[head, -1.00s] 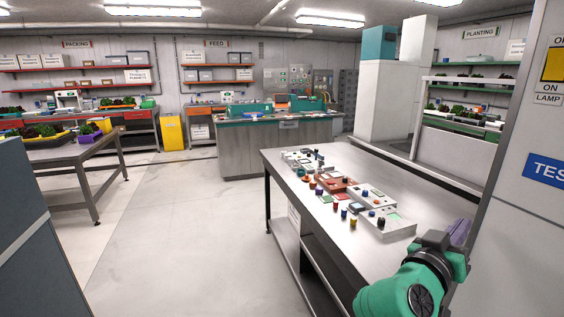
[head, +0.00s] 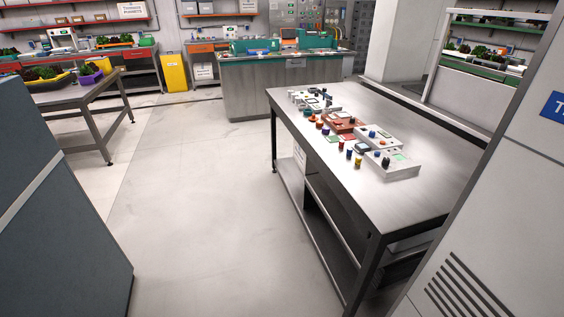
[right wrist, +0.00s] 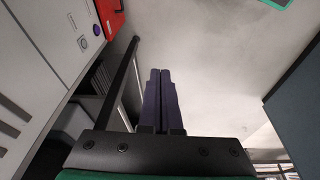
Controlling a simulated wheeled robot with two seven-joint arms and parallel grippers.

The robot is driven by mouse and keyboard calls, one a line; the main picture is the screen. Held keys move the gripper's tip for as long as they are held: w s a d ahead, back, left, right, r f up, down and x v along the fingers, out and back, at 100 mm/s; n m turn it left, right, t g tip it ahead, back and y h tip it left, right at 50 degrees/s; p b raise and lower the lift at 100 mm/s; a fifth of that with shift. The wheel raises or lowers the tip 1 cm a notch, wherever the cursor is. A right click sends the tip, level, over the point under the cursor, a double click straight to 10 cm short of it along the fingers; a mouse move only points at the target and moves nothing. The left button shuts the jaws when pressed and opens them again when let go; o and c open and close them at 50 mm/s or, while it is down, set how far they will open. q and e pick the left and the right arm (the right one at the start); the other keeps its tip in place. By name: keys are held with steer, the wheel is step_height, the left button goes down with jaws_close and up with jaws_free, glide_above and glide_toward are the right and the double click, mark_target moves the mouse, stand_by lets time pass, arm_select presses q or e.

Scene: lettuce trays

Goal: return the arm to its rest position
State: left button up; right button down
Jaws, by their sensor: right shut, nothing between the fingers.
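My right gripper (right wrist: 160,78) shows in the right wrist view, its two dark purple fingers together with nothing between them. Pale floor lies beyond the fingertips. Neither gripper and neither arm shows in the head view. My left gripper is in no view.
A steel table (head: 430,150) with small coloured parts and white boxes (head: 392,165) stands at the right. A grey panel with vents (head: 470,280) is at the near right, a dark blue cabinet (head: 60,220) at the near left. The floor (head: 210,210) between them is clear.

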steer(key=s+d+f+g, duration=0.1)
steer(key=s+f, duration=0.5)
steer(key=f, duration=0.5)
steer(key=s+d+f, duration=0.1)
steer(key=s+f, duration=0.4)
steer(key=f, duration=0.6)
steer(key=s+d+f+g, duration=0.1)
steer(key=s+f, duration=0.3)
steer(key=s, duration=0.5)
steer(key=shift+d+p, duration=0.15)
steer(key=shift+p, duration=0.25)
